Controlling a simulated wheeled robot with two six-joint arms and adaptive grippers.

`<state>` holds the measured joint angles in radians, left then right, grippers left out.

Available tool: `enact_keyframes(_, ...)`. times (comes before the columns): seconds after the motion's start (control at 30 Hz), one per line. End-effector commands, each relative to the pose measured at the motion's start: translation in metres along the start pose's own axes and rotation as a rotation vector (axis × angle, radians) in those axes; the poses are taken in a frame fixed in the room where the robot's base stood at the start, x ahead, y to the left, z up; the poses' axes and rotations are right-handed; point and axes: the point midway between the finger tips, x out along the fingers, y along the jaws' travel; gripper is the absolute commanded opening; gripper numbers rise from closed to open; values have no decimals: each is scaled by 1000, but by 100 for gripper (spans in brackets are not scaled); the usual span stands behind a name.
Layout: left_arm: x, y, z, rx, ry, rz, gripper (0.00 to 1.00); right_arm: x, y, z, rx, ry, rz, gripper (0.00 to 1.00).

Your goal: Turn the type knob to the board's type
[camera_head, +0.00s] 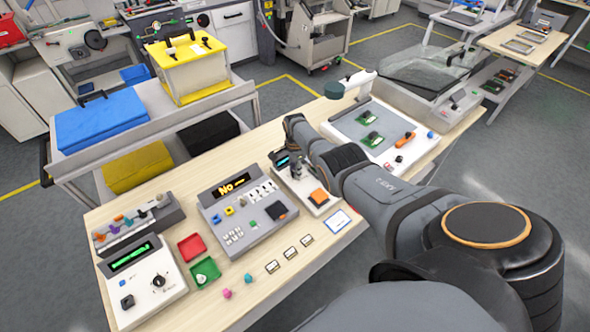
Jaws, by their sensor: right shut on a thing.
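My right arm reaches in from the lower right, and its gripper (295,170) points down at a small white device (315,203) near the middle of the bench. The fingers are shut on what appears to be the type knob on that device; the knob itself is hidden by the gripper. My left gripper is not in view.
A grey console (248,216) with an orange "No" display stands left of the gripper. A white box (146,285) with a green display and black knob is farther left, beside red (192,247) and green trays (205,272).

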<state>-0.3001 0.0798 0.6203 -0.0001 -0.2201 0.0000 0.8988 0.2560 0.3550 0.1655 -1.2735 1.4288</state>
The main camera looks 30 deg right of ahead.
Motion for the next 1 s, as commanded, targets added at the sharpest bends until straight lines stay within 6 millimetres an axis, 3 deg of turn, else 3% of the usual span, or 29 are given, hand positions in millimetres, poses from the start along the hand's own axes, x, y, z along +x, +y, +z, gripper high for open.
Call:
enact_keyframes(0.7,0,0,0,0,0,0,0,1,1,0,75,0,2,0)
enact_keyframes(0.73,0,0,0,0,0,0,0,1,1,0,75,0,2,28)
enact_keyframes(0.9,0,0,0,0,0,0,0,0,0,0,75,0,1,50)
enact_keyframes(1.0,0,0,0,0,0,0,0,0,0,0,75,0,1,50)
